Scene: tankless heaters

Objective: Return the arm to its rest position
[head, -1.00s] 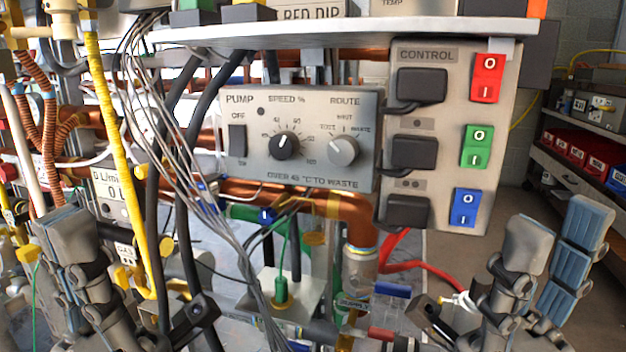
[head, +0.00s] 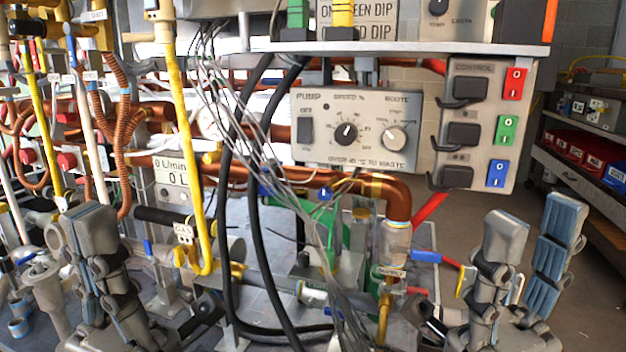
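My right gripper (head: 475,266) stands at the lower right, fingers also up and apart, one with blue pads. It holds nothing. Both appear in front of the heater rig. The pump panel (head: 350,160) with two dials and the control panel (head: 476,75) with red, green and blue rocker switches are behind and above them. The lower arm links are mostly cut off by the bottom edge.
A yellow pipe (head: 182,130), black hoses (head: 228,200) and loose grey wires (head: 290,190) hang between the grippers. A flow meter (head: 172,178) is behind my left gripper. A shelf with red bins (head: 570,160) stands far right, with open floor before it.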

